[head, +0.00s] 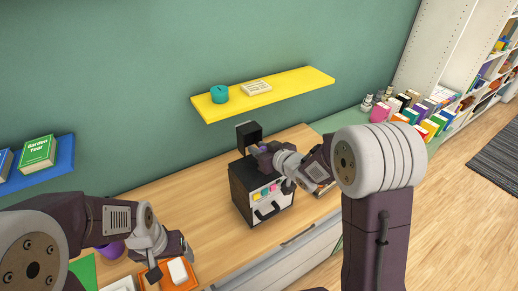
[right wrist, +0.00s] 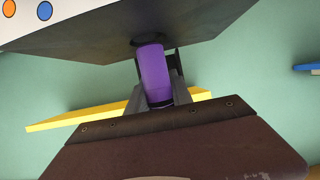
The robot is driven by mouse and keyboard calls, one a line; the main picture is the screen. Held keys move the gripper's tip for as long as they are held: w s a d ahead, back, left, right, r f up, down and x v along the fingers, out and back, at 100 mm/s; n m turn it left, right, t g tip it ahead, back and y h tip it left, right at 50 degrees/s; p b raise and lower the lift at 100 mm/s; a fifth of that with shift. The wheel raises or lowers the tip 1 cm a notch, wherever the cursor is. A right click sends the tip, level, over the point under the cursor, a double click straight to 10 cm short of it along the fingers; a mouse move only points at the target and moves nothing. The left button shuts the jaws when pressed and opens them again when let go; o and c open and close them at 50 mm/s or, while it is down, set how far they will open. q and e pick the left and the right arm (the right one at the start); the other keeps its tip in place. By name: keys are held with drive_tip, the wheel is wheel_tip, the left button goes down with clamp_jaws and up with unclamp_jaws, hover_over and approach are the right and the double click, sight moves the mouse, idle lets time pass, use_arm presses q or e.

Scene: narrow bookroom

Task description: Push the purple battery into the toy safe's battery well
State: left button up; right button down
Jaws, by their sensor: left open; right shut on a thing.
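The toy safe (head: 241,192) is a black box with a pale front carrying coloured buttons and a handle. It stands on the wooden desk, with a dark flap (head: 249,133) raised above its top. My right gripper (head: 266,153) is at the safe's top, shut on the purple battery (right wrist: 154,75). In the right wrist view the battery's far end meets a dark round opening, the battery well (right wrist: 147,39), in the safe's dark face. I cannot tell how deep it sits. My left gripper (head: 166,262) is open, low over the desk's left part, apart from the safe.
An orange tray (head: 186,284) with a white item lies by my left gripper, near a purple round object (head: 110,250). A yellow shelf (head: 300,86) hangs behind the safe. Books (head: 414,113) stand at the right. The desk (head: 205,219) left of the safe is clear.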

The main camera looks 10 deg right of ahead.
use_arm(q)
drive_tip(key=shift+f, duration=0.2)
use_arm(e)
drive_tip(key=shift+f, duration=0.2)
use_arm(q)
drive_tip(key=shift+f+b, duration=1.35)
drive_tip(key=shift+b, duration=0.2)
use_arm(e)
drive_tip(key=shift+f, duration=1.5)
use_arm(q)
drive_tip(key=shift+r, duration=0.1)
use_arm(e)
drive_tip(key=shift+s, duration=0.1)
use_arm(q)
drive_tip(key=shift+r, duration=0.1)
use_arm(e)
drive_tip(key=shift+r, duration=0.15)
drive_tip(key=shift+r+p, duration=1.6)
use_arm(q)
wheel_tip(320, 180, up, 3)
drive_tip(key=shift+f, duration=0.1)
drive_tip(key=shift+f, duration=0.2)
use_arm(e)
drive_tip(key=shift+f, duration=0.2)
